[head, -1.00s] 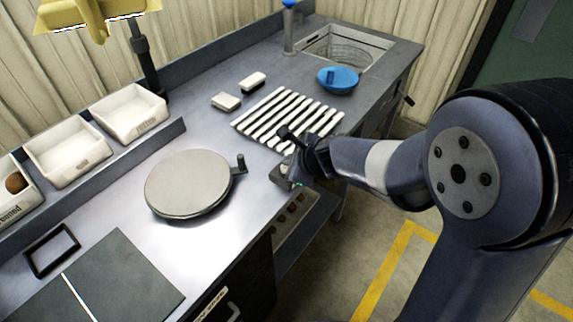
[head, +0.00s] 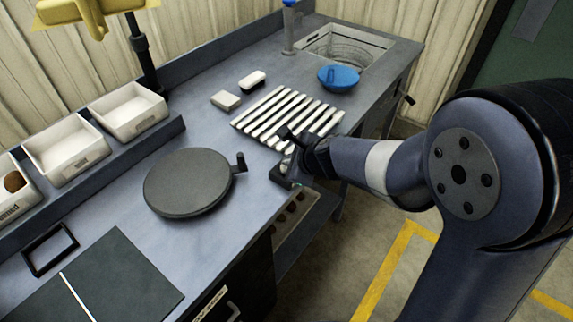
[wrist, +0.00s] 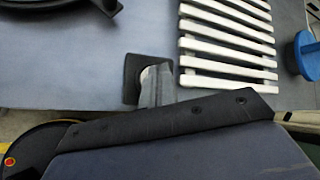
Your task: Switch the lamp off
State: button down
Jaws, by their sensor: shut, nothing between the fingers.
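The lamp (head: 80,14) is a yellow head on a black post at the top left of the head view. Its underside shows no bright strip and the worktop is dim, so it looks unlit. A small dark switch box (head: 277,176) sits at the worktop's front edge; it also shows in the wrist view (wrist: 132,72). My gripper (head: 290,163) is shut and empty, right at this box. In the wrist view its metal fingers (wrist: 156,84) overlap the box's right side and hide its button. I cannot tell whether they touch it.
A round turntable (head: 187,182) with a crank lies left of the box. A white slatted rack (head: 275,113) lies behind my gripper. A blue bowl-like item (head: 338,78) stands near the sink basin (head: 345,47). White bins (head: 68,148) line the left back. Two small light blocks (head: 226,100) lie behind the rack.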

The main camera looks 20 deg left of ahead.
jog(key=shift+f, duration=0.15)
jog(key=shift+r+p, duration=0.3)
jog(key=shift+p, duration=0.05)
jog(key=shift+r, duration=0.1)
dwell(0.3)
notch_tip(320, 180, up, 6)
jog(key=p, duration=0.6)
